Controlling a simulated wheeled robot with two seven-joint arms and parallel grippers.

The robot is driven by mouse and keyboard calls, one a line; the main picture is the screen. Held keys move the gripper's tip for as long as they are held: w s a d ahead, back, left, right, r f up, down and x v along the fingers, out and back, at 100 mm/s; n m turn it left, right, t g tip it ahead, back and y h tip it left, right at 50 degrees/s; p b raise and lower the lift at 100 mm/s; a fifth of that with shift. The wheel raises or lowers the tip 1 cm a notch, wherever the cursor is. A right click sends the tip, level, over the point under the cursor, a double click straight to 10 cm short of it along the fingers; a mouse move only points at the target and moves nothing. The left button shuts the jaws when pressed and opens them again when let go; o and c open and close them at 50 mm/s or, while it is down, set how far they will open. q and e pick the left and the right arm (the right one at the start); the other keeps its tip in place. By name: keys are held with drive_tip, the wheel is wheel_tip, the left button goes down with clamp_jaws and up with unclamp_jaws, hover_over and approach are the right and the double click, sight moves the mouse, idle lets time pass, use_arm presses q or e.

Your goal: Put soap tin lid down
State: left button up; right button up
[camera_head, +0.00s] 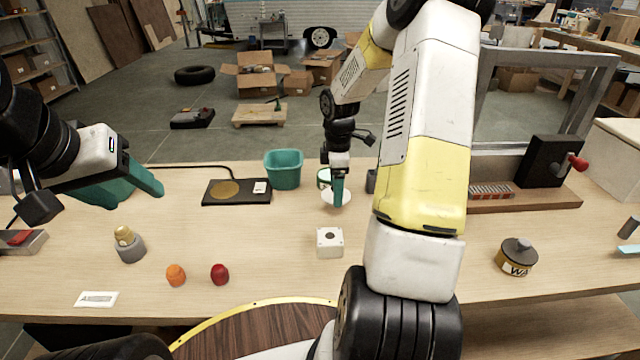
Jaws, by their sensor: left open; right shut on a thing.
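My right gripper (337,200) points down over the back middle of the table, its teal fingers shut. A pale round piece with a green edge (323,180) shows beside the fingers and looks like the soap tin lid. My fingers and wrist hide most of it, so I cannot tell whether it touches the table. A white round dish-like shape (348,197) shows just under it, around the fingertips. My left gripper (130,190) is open and empty above the left of the table, its teal fingers apart.
A teal tub (284,168) and a black scale-like plate (236,191) stand left of the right gripper. A small white box (330,242) is in front of it. An orange (176,275) and a red ball (220,274) lie front left. A labelled tin (517,260) stands right.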

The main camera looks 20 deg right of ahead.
drive_tip(key=shift+f, duration=1.8)
drive_tip(key=shift+f, duration=0.1)
drive_tip(key=o, duration=1.3)
drive_tip(key=shift+o, duration=0.2)
